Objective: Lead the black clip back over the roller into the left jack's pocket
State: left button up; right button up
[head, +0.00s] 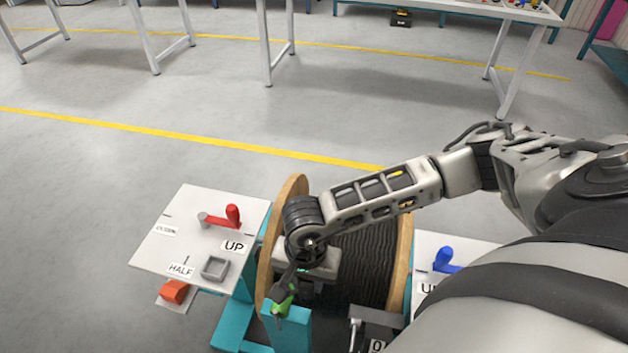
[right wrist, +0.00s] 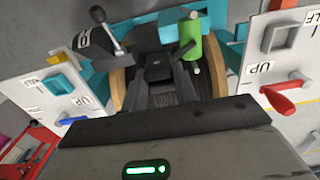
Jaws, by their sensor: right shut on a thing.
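My right gripper (head: 303,283) is low over the front of the reel, close to the green roller (head: 284,302). In the right wrist view, its dark fingers (right wrist: 158,72) are shut on a small dark thing, taken as the black clip; its outline merges with the fingers. The green roller (right wrist: 190,38) stands just right of the fingertips there. The left jack's grey square pocket (head: 215,267) looks empty, to the left of the gripper; it also shows in the right wrist view (right wrist: 281,39). My left gripper is not in view.
The reel's wooden left flange (head: 268,270) stands between gripper and left jack panel (head: 180,225). That panel has a red lever (head: 231,215) and an orange block (head: 174,291) at its edge. A blue lever (head: 446,261) is on the right panel. A dark counter box (head: 377,325) stands in front.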

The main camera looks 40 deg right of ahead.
jog(key=w+a+b, duration=0.3)
jog(key=w+a, duration=0.5)
jog(key=w, duration=0.2)
jog(key=shift+w, duration=0.3)
jog(key=shift+a+r, duration=0.1)
dwell(0.3)
